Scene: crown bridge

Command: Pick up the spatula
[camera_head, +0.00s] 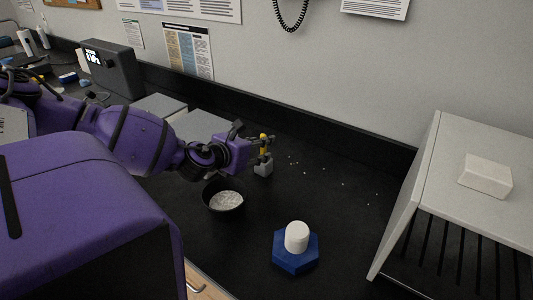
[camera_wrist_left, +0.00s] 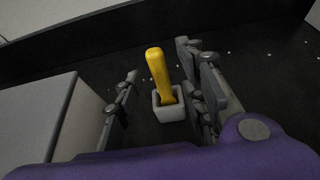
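The spatula shows as a yellow handle (camera_head: 263,142) standing up from a small grey block-like holder (camera_head: 264,168) on the black bench. In the left wrist view the handle (camera_wrist_left: 158,70) leans slightly, and its lower end sits inside the square holder (camera_wrist_left: 168,111). The part down in the holder is hidden. My left gripper (camera_head: 262,144) is at the handle's height. In the left wrist view its fingers (camera_wrist_left: 157,62) are spread, with the handle between them and gaps on both sides. My right gripper is not in view.
A black bowl (camera_head: 212,206) with whitish contents stands just in front of the holder. A blue hexagonal base (camera_head: 280,260) bears a white cylinder (camera_head: 297,235). A light grey box-shaped unit (camera_head: 440,150) stands at right. White specks lie right of the holder. A dark wall ledge runs behind.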

